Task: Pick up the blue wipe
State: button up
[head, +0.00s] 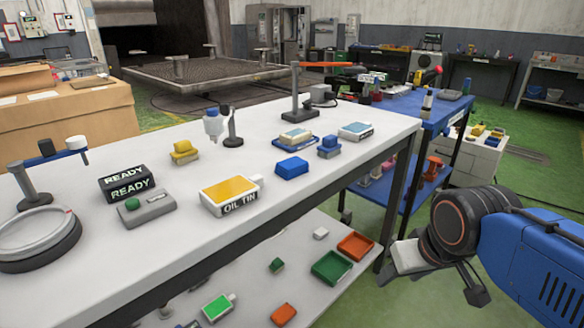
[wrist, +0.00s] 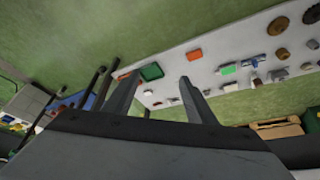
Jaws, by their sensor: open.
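A flat blue block (head: 291,168), which looks like the blue wipe, lies on the white bench top between the oil tin and a small blue-and-grey item (head: 329,147). My gripper (head: 405,262) is at the right in the head view, off the bench's right end, low and well apart from the blue block. In the wrist view my gripper (wrist: 158,84) shows two spread fingers with nothing between them. The blue block cannot be made out in the wrist view.
Near the blue block are the yellow-topped oil tin (head: 231,193), a blue-edged stack (head: 295,140) and a dispenser bottle (head: 213,124). A stand with an orange arm (head: 300,85) rises behind. The blue cart (head: 425,108) stands right. A lower shelf holds a green tray (head: 331,267).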

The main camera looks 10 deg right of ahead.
jog(key=shift+o, duration=0.3)
jog(key=shift+o, duration=1.3)
jog(key=shift+r, duration=0.1)
notch_tip(320, 180, up, 34)
jog(key=f+n+g, duration=0.1)
jog(key=n+g, duration=0.4)
jog(key=n, duration=1.9)
send_over(292, 163)
notch_tip(292, 163, down, 10)
jog(key=shift+a+f, duration=0.1)
jog(key=shift+f, duration=0.15)
jog(key=shift+w+f, duration=0.1)
jog(key=shift+f, duration=3.05)
jog(key=c, duration=1.1)
